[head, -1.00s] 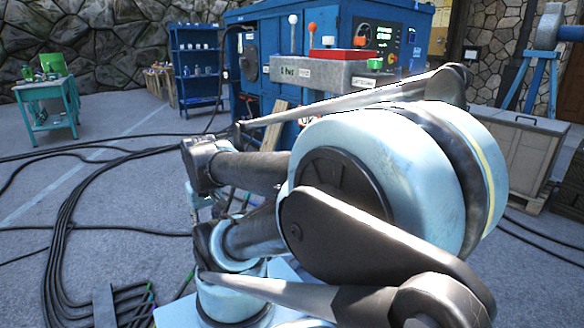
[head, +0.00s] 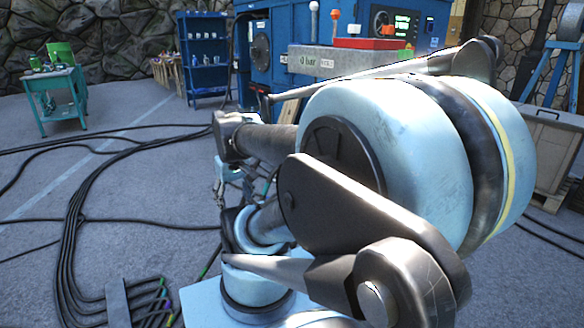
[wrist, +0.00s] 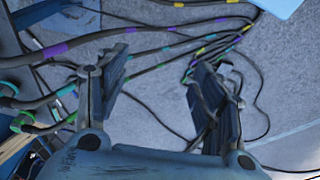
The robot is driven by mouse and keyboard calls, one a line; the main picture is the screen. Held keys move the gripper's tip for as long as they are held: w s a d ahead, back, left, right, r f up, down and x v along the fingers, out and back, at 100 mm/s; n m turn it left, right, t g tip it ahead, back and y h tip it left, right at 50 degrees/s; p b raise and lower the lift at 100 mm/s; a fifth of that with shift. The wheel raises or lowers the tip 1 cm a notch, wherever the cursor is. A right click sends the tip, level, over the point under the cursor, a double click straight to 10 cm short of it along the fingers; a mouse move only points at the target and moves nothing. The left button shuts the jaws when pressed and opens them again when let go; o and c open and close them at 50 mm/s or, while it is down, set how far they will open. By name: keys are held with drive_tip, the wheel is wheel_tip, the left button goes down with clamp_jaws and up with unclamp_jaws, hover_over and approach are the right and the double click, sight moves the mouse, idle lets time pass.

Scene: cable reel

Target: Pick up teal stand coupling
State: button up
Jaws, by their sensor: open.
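A teal stand (head: 57,104) is at the far left of the head view. A bright green box or panel (head: 61,53) and several small green and grey pieces (head: 42,67) are on its top. I cannot tell which piece is the coupling at this size. My gripper (wrist: 160,68) is open in the wrist view, with its two dark blue-grey fingers spread wide. Nothing is between them but distant floor and cables. The teal stand does not show in the wrist view. In the head view my arm hides much of the middle and right.
Black cables (head: 82,220) run across the floor between me and the stand. Cables with coloured bands (wrist: 150,52) cross the wrist view. A blue shelf (head: 204,65) and a blue machine cabinet (head: 268,50) stand at the back. Grey floor (head: 150,165) is open at left centre.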

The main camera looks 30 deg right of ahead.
drive_tip(key=w+d+r+n+g, duration=0.1)
drive_tip(key=w+d+r+n, duration=0.5)
drive_tip(key=w, duration=0.4)
drive_tip(key=w+d+r+n, duration=0.3)
drive_tip(key=w+d+r, duration=0.2)
drive_tip(key=w+d, duration=0.3)
drive_tip(key=w+d+n, duration=0.5)
drive_tip(key=w+d, duration=0.4)
drive_tip(key=d, duration=0.2)
drive_tip(key=w+d+f+n+g, duration=0.1)
drive_tip(key=w+d+f+n, duration=0.1)
drive_tip(key=d, duration=0.4)
drive_tip(key=w+d+f+n, duration=0.2)
drive_tip(key=w+d, duration=0.1)
drive_tip(key=d, duration=0.3)
drive_tip(key=f, duration=1.1)
drive_tip(key=shift+a+f, duration=0.2)
drive_tip(key=shift+f, duration=0.2)
drive_tip(key=shift+s+a+f, duration=0.1)
drive_tip(key=shift+a+f, duration=0.05)
drive_tip(key=shift+f, duration=2.7)
drive_tip(key=c, duration=1.3)
